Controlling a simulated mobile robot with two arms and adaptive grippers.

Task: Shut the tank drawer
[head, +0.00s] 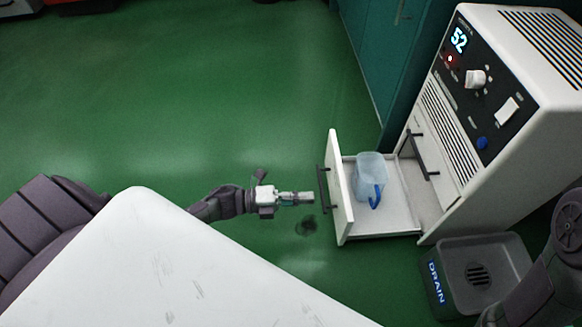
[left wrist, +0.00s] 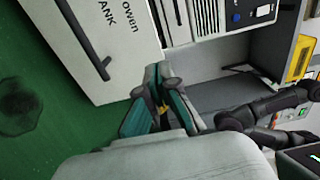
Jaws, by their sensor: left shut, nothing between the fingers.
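The tank drawer (head: 340,196) is pulled out of the lower part of the white cabinet (head: 545,110). Its white front with a dark bar handle (head: 323,190) faces my left gripper. A translucent container (head: 370,170) with a blue handle stands inside the drawer. My left gripper (head: 306,197) is shut and empty, just in front of the drawer front, near the handle; I cannot tell whether they touch. In the left wrist view the drawer front (left wrist: 120,75), marked "TANK", and its handle (left wrist: 80,38) lie beyond the shut fingers (left wrist: 157,72). My right gripper is out of view.
A grey drain basin (head: 450,285) stands on the floor right of the drawer. A white tabletop (head: 170,270) fills the lower left. A teal cabinet (head: 365,50) stands behind.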

